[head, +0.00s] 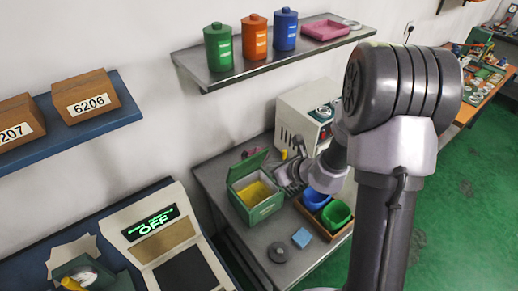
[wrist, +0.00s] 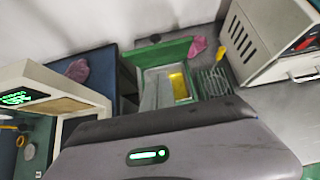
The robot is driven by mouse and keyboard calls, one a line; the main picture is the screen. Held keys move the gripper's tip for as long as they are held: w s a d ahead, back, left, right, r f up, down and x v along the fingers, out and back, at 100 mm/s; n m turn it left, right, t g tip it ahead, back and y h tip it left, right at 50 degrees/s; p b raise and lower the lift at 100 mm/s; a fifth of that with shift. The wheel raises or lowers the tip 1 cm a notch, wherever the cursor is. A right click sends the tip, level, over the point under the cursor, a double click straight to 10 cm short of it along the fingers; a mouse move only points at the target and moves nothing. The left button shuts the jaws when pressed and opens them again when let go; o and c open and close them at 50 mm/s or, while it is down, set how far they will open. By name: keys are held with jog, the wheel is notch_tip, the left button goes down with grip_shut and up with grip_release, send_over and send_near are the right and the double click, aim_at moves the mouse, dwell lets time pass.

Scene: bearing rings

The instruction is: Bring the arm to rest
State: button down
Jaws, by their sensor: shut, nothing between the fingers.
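My gripper (wrist: 175,150) shows in the wrist view as a wide grey housing with a green light across the bottom; its fingertips are not clearly visible. It is shut and empty. In the head view my arm reaches in from the right, bent, its end (head: 326,174) over the right part of the grey bench. There it appears in front of the bench, to the right of an open green box (head: 256,208) with yellow inside. This box also shows in the wrist view (wrist: 178,52). No bearing ring is in the grip.
A white machine (head: 308,112) stands at the bench's back. A shelf (head: 270,55) with bottles hangs above. A machine reading OFF (head: 152,222) stands left.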

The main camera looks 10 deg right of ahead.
jog(key=s+a+r+n+g+y+b, duration=0.2)
jog(key=s+a+r+n+b, duration=0.1)
jog(key=s+a+n+b, duration=0.4)
jog(key=s+a+r+n+g+y+b, duration=0.1)
jog(key=s+a+r+n+b, duration=0.2)
jog(key=s+a+n+b, duration=0.45)
jog(key=s+d+f+n+h+b, duration=0.2)
jog(key=s+d+n, duration=0.1)
jog(key=s+n, duration=0.3)
jog(key=s+d+f+n+h+b, duration=0.1)
jog(key=s+d+n+h+b, duration=0.2)
jog(key=s+n, duration=0.4)
jog(key=s+a+f+n+g+y+b, duration=0.3)
jog(key=s+a+f+g+y, duration=0.1)
jog(key=a+f+g+y, duration=0.4)
jog(key=w+a+r+t+y+b, duration=0.2)
jog(key=w+a+y+b, duration=0.1)
jog(key=w+y, duration=0.65)
jog(key=m+t+h+p, duration=0.3)
jog(key=m+t+h, duration=0.9)
jog(key=t, duration=0.8)
send_near(249, 163)
jog(key=shift+m+y, duration=0.25)
jog(key=shift+y, duration=0.4)
jog(key=x, duration=0.6)
jog(key=shift+w+d+f, duration=0.1)
jog(key=shift+w, duration=0.4)
